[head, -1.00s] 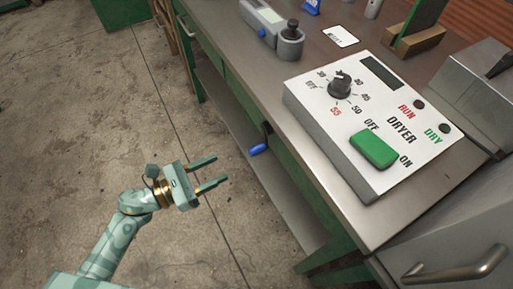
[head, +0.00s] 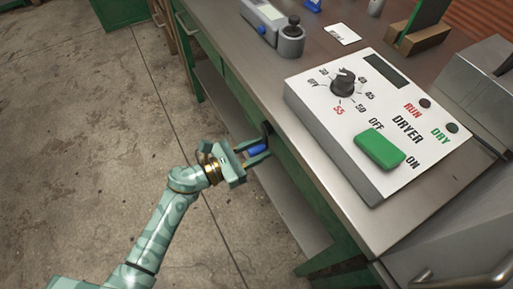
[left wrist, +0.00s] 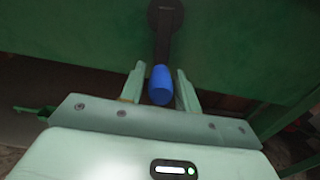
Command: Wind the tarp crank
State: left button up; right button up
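The tarp crank is a dark arm with a blue handle (head: 256,149) on the green front of the bench. In the left wrist view the crank arm (left wrist: 164,38) hangs down from a round dark hub, and the blue handle (left wrist: 160,86) points toward the camera. My left gripper (head: 258,152) is open, with one finger on each side of the blue handle. In the left wrist view a gap shows between the handle and the left finger; the right finger is close to it. My right gripper is not in view.
A white dryer control box (head: 376,125) with a knob and a green switch (head: 380,149) sits on the metal bench top (head: 243,62) above the crank. A lower shelf (head: 290,215) runs under the bench. The concrete floor (head: 90,130) at left is clear.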

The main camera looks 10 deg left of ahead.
pick_arm(q)
grip_shut()
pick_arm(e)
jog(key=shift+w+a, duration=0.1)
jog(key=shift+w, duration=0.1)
pick_arm(q)
jog(key=shift+s, duration=0.1)
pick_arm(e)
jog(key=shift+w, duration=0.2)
